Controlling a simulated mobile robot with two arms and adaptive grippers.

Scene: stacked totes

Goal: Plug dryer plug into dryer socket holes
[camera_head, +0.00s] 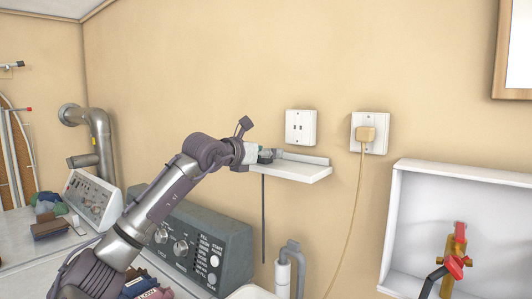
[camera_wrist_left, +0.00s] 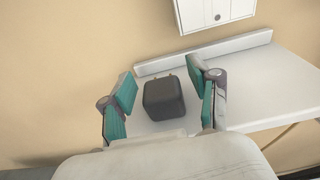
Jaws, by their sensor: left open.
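The dark grey dryer plug (camera_wrist_left: 164,99) sits on the white shelf (camera_head: 300,173), with two short prongs pointing toward the wall. My left gripper (camera_wrist_left: 162,80) is open, with one teal-padded finger on each side of the plug and a visible gap on both sides. In the head view my left gripper (camera_head: 265,155) reaches over the shelf's left end and mostly hides the plug. A white wall socket (camera_head: 301,127) with two dark holes is above the shelf; its lower part shows in the left wrist view (camera_wrist_left: 214,12). My right gripper is not in view.
A second socket (camera_head: 370,133) to the right holds a beige plug (camera_head: 366,134) with a hanging cord. A dark cord (camera_head: 263,220) hangs below the shelf. A white open box (camera_head: 398,225) with a red-handled valve is at right. Grey control panels stand below left.

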